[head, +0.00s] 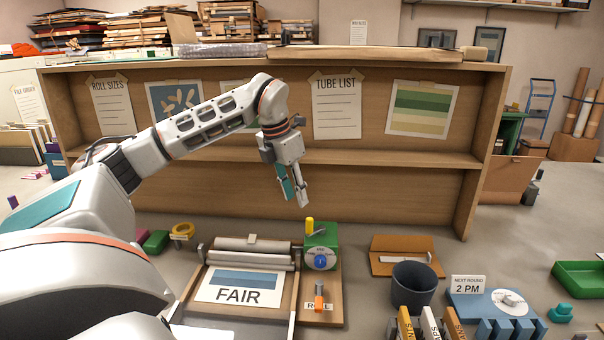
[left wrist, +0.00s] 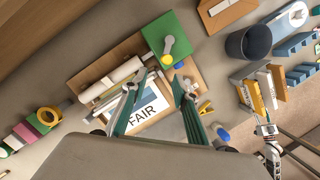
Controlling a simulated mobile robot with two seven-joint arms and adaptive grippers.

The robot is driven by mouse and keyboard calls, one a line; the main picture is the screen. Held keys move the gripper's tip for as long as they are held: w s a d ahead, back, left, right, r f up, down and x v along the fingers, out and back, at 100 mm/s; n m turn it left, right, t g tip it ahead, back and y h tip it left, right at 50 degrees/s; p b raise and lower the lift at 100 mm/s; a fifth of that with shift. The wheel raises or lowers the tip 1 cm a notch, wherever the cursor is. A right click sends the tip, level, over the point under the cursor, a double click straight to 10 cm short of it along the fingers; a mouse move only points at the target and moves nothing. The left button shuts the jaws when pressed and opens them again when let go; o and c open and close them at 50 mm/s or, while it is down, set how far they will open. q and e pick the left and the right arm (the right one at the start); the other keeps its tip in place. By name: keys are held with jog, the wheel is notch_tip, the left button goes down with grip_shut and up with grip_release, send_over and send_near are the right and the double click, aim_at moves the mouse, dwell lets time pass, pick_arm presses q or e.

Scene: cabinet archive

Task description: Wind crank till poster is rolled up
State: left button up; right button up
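The poster (head: 240,284), marked FAIR, lies flat on a wooden board, its far edge at the pale rollers (head: 238,250). Right of the rollers stands a green crank box (head: 325,240) with a blue knob (head: 320,262) on its front. The crank's yellow handle (head: 309,225) sticks up on top; the left wrist view shows the yellow handle (left wrist: 167,60) and a grey crank arm. My left gripper (head: 294,197) points down above and behind the handle, open and empty, apart from it. In the left wrist view, a gripper that looks like my right one (left wrist: 268,133) is too small to read.
An orange lever (head: 319,297) stands on the board near ROLL. Yellow tape (head: 183,230) lies at left. The wooden cabinet (head: 380,195) closes the back.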

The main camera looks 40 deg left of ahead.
aim_at(309, 218)
pick_arm(q)
jog(key=shift+m, duration=0.4)
jog(key=shift+w+d+r+x, duration=0.1)
jog(key=shift+w+d+x, duration=0.15)
jog(key=shift+x, duration=1.2)
jog(key=shift+w+d+r+x, duration=0.1)
jog(key=shift+w+d+x, duration=0.15)
jog(key=shift+x, duration=1.25)
jog(key=shift+w+d+x, duration=0.2)
jog(key=shift+x, duration=1.25)
jog(key=shift+f, duration=0.3)
grip_shut()
